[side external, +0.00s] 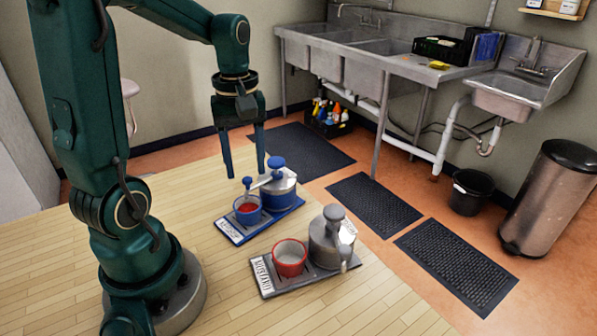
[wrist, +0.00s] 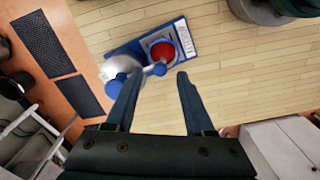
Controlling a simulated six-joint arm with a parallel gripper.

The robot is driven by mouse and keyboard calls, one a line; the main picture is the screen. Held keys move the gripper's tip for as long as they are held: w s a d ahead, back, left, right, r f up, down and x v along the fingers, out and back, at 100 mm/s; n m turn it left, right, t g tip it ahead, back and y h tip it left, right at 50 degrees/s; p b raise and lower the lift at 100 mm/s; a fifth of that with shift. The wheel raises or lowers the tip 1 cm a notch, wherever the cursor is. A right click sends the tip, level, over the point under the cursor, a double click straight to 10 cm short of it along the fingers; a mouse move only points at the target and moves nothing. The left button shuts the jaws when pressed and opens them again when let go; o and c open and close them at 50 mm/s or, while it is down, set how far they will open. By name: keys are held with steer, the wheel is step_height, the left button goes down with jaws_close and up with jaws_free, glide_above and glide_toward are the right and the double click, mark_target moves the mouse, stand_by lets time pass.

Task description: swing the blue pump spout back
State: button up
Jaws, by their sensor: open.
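The blue pump (side external: 280,190) is a silver and blue canister with a blue knob, standing on a blue tray (side external: 233,232). Its pale spout (side external: 262,181) points left in the side view, toward a blue cup (side external: 247,216) with red contents. In the wrist view the spout (wrist: 146,70) ends in a blue tip at the edge of the cup's red contents (wrist: 162,52). My gripper (side external: 245,175) is open and empty, pointing down near the pump. In the wrist view its fingers (wrist: 158,74) are apart, with the spout tip appearing between them. Exact clearance cannot be told.
A grey pump (side external: 325,240) and a red cup (side external: 290,258) stand on a grey tray (side external: 268,281) in front of the blue set. The wooden tabletop (side external: 190,190) is clear to the left. Sinks and floor mats lie beyond the table.

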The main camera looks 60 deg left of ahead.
steer(key=shift+f, duration=0.85)
jaws_close()
stand_by(0.8)
